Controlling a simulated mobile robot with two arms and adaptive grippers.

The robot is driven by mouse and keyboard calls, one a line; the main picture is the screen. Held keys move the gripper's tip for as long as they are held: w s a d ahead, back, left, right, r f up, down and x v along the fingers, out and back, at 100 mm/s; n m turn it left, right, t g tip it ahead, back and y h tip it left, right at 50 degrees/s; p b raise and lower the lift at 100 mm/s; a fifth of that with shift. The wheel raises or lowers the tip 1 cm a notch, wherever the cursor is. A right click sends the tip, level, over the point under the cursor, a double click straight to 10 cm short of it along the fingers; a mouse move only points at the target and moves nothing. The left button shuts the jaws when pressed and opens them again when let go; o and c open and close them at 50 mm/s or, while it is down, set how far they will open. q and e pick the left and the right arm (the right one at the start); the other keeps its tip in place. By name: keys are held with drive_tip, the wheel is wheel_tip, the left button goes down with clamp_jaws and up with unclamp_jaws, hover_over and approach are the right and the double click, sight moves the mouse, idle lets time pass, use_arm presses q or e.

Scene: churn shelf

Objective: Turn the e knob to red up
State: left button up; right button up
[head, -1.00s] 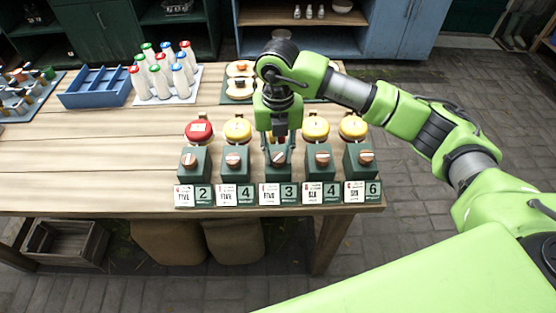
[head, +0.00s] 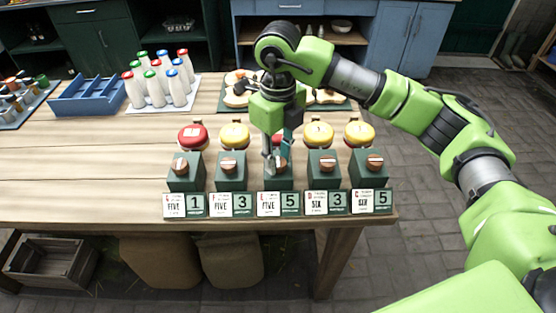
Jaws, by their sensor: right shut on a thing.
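A row of dark green boxes stands along the table's front edge, each with a round brown and pale knob. From left, the knobs are the first (head: 180,165), the second (head: 229,165), the middle one (head: 281,164), the fourth (head: 327,163) and the last (head: 375,162). The small letters on the cards are too small to read, so I cannot tell which is e. My right gripper (head: 276,162) points down and is shut on the middle knob, partly hiding it. My left gripper is not in view.
Behind the boxes stand round tops, a red one (head: 193,136) at left and yellow ones (head: 319,134). White bottles (head: 157,85) with coloured caps and a blue tray (head: 88,97) stand at the back left. The table's left middle is clear.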

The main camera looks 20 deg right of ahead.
sight(278, 162)
drive_tip(key=shift+r, duration=0.1)
idle(0.4)
drive_tip(key=o, duration=1.1)
wheel_tip(278, 162, up, 12)
